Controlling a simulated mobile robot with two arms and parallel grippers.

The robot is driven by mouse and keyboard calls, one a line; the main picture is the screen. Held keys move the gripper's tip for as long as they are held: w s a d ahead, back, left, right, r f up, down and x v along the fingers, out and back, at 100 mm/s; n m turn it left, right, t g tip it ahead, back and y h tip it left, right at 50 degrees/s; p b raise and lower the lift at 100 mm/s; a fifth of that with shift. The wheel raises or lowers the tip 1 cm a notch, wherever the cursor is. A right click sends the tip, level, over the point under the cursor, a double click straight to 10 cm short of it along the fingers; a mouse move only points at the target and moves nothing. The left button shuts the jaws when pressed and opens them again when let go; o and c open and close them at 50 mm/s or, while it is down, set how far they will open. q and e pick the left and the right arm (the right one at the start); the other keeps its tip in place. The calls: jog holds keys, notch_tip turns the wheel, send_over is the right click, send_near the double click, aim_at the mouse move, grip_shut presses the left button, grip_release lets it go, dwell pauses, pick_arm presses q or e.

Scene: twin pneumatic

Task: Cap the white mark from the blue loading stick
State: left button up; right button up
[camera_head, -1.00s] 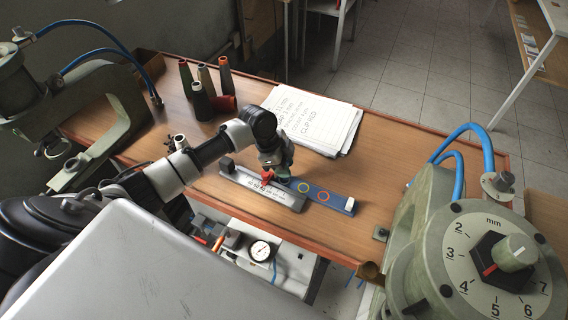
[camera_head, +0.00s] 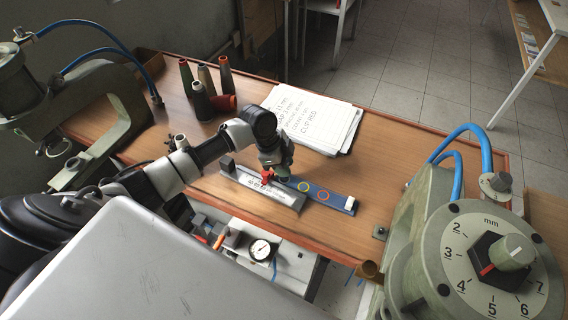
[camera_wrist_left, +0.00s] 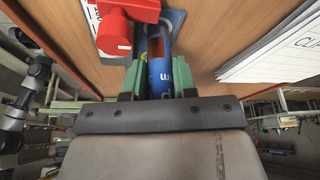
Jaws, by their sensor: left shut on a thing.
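The blue loading stick (camera_head: 336,200) lies on the wooden table with a yellow ring, an orange ring and a white block at its right end. A grey ruler (camera_head: 270,193) with a red clip (camera_head: 267,178) lies along its near side. My left gripper (camera_head: 281,176) is low over the stick's left part and hides it there. In the left wrist view its green fingers (camera_wrist_left: 157,80) are shut on a blue piece (camera_wrist_left: 158,70) with white lettering; whether this is the stick itself I cannot tell. The red clip (camera_wrist_left: 118,28) is close beside it. My right gripper is out of view.
Several cones (camera_head: 200,90) stand or lie at the back left. Printed sheets (camera_head: 318,122) lie behind the stick. Green presses flank the table, the right one with a numbered dial (camera_head: 500,255).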

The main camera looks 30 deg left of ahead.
pick_arm(q)
jog(key=shift+f, duration=0.35)
dwell(0.6)
dwell(1.1)
notch_tip(320, 180, up, 6)
jog(key=p, duration=0.5)
jog(key=shift+p, duration=0.4)
jog(key=shift+s+f, duration=0.1)
jog(key=shift+f, duration=0.05)
